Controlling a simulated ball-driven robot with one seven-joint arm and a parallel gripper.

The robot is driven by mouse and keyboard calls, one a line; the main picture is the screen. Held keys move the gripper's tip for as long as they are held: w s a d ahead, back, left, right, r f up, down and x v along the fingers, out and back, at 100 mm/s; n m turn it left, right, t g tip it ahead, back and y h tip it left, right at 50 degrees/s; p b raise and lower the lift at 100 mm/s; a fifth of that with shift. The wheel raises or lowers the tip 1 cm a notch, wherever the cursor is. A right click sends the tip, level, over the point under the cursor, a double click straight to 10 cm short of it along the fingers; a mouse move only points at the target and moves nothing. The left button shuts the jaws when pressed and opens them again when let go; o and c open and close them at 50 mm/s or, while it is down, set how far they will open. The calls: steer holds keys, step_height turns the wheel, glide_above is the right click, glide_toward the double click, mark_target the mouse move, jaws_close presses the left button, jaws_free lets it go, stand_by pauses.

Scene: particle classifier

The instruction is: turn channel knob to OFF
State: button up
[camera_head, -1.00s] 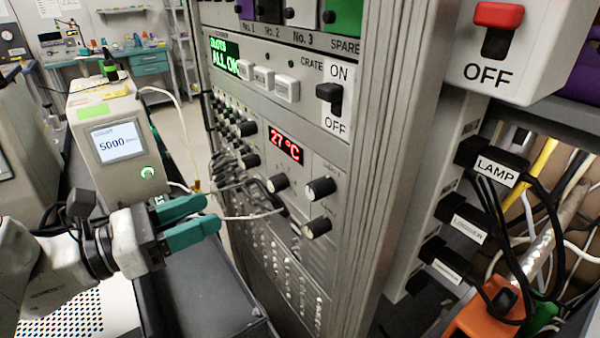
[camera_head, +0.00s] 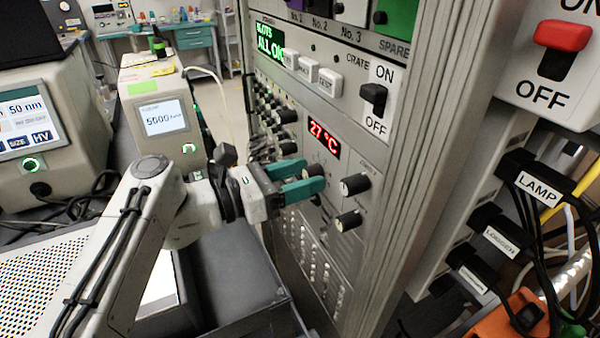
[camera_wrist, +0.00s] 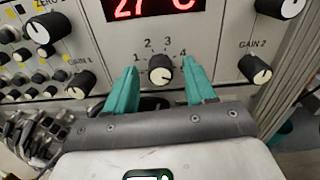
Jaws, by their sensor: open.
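The channel knob (camera_wrist: 161,70) is a small black knob with a pale face, on the grey panel in the wrist view. The marks 1, 2, 3 and 4 show around it; I see no OFF mark, and its exact setting is hard to read. My gripper (camera_wrist: 159,68) is open, with one teal finger on each side of the knob in this view. I cannot tell whether the fingertips touch it or stop short. In the head view my gripper (camera_head: 314,178) points at the rack panel and hides the channel knob.
The GAIN 2 knob (camera_wrist: 255,69) is right of my fingers, and the GAIN 1 knob (camera_wrist: 81,84) is left. The red temperature display (camera_head: 325,138) is above. Cables and plugs (camera_wrist: 38,132) crowd the lower left. The crate ON/OFF switch (camera_head: 374,99) is higher on the rack.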

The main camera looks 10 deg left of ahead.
steer(key=shift+c, duration=0.3)
jaws_close()
